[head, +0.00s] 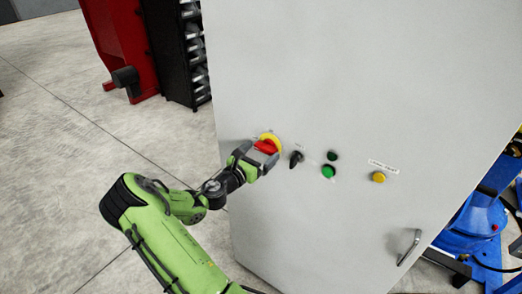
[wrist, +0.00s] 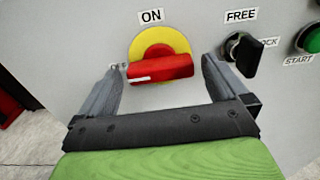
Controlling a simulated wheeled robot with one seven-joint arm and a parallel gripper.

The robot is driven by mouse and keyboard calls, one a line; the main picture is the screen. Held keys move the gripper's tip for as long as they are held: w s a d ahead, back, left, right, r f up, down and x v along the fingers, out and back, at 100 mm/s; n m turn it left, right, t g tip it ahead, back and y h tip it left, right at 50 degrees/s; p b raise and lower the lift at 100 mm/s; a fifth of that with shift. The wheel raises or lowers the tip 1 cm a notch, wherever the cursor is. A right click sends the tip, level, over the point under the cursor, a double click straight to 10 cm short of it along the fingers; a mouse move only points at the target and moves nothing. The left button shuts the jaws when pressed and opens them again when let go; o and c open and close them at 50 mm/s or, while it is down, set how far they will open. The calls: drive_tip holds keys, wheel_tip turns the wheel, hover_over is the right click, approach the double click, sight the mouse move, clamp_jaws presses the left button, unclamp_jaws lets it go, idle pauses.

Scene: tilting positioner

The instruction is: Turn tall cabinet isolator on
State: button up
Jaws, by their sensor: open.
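The tall cabinet (head: 330,80) is light grey and fills the middle of the head view. Its isolator is a red handle (wrist: 160,69) on a yellow disc (wrist: 160,43), also visible in the head view (head: 266,147). The red handle lies roughly horizontal, with a white mark at its left end toward the partly hidden OFF label (wrist: 118,67). The ON label (wrist: 151,16) is above the disc. My gripper (wrist: 163,85) is open, with one finger left and one right of the handle. I cannot tell whether either finger touches it.
Right of the isolator are a black selector (wrist: 246,54) marked FREE and LOCK, a green START button (wrist: 311,38) and a yellow button (head: 378,177). A door handle (head: 409,247) is lower right. Blue machinery (head: 480,225) stands at right, a red machine (head: 122,45) behind left. Floor at left is clear.

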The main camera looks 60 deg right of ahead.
drive_tip(key=shift+d, duration=0.6)
drive_tip(key=c, duration=0.8)
drive_tip(key=shift+c, duration=0.2)
